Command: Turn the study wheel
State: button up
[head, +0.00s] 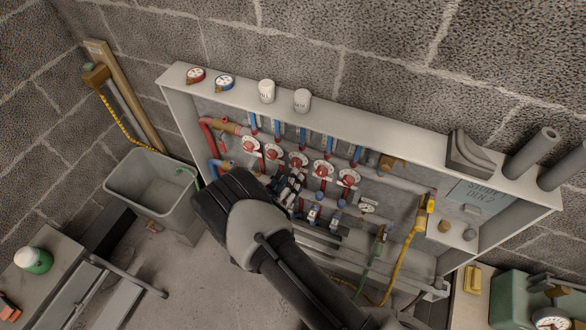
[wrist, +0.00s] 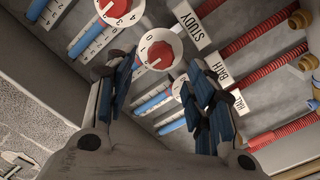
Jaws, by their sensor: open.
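The study wheel (wrist: 160,50) is a white numbered dial with a red knob, in line with the white STUDY label (wrist: 187,22) in the wrist view. My gripper (wrist: 158,74) is open, its blue-padded fingers spread left and right of this wheel. Nothing is between them that they grip, and I cannot tell whether they touch the dial. In the head view my gripper (head: 288,190) is in front of the row of red-and-white wheels in the manifold cabinet (head: 330,113). Which of them is the study wheel cannot be read there.
Neighbouring wheels sit close by: one at the top (wrist: 118,8), one by the BATH label (wrist: 215,65), partly hidden by my finger. Red and blue pipes run past them. Cups and gauges stand on the cabinet's top. A grey bin (head: 150,180) stands left.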

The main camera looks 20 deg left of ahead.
aim_at(294, 165)
jog(key=w, duration=0.5)
jog(key=shift+d+b, duration=0.15)
jog(key=shift+b, duration=0.2)
jog(key=c, duration=1.1)
